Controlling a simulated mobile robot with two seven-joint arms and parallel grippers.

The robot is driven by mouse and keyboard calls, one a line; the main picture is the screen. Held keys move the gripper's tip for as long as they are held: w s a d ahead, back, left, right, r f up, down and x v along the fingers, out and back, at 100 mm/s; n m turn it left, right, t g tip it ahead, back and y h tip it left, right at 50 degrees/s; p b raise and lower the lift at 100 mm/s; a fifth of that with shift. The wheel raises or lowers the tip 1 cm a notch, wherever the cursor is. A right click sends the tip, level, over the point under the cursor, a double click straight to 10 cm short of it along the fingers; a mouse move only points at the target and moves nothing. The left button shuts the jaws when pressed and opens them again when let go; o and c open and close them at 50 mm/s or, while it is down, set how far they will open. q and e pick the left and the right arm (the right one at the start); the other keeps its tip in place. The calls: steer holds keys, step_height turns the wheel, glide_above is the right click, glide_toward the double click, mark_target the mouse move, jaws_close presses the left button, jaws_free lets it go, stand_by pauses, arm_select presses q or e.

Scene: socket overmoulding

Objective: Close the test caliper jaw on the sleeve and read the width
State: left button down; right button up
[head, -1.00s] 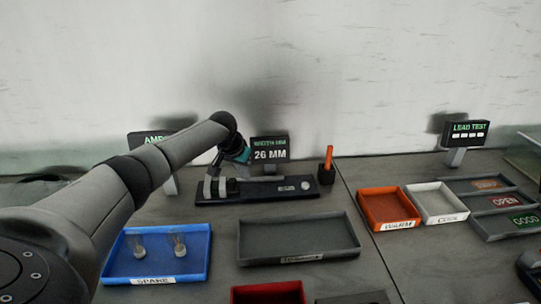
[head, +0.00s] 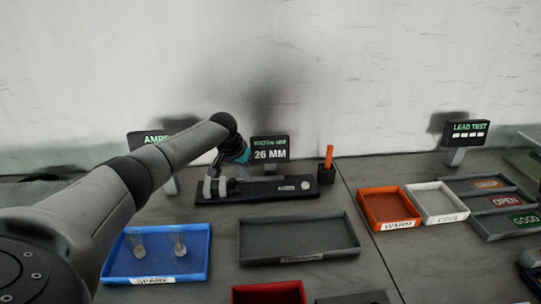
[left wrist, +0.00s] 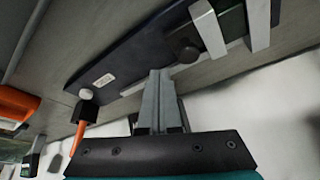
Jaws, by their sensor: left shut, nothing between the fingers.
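The test caliper (head: 270,189) is a long dark base on the bench below the wall, with pale upright jaws (head: 222,187) at its left end. In the left wrist view the metal jaws (left wrist: 208,28) stand at the top, with a dark round knob (left wrist: 187,50) beside them. Something dark lies between the jaws; I cannot tell if it is the sleeve. The width display (head: 270,155) reads 26 MM. My left gripper (left wrist: 158,74) is shut and empty, its tips close to the knob; contact is unclear. My right gripper is out of view.
A blue spare tray (head: 207,244) holds two clear pieces. An empty grey tray (head: 300,221) lies in front of the caliper. An orange pen stands in a dark holder (head: 326,177) by its right end. Warm (head: 362,205) and cool (head: 463,202) trays lie right.

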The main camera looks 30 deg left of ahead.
arm_select(q)
steer(key=shift+f+b, duration=0.5)
steer(key=shift+f, duration=0.95)
steer(key=shift+s+a, duration=0.1)
steer(key=shift+s+a+p, duration=0.35)
steer(key=shift+a, duration=0.2)
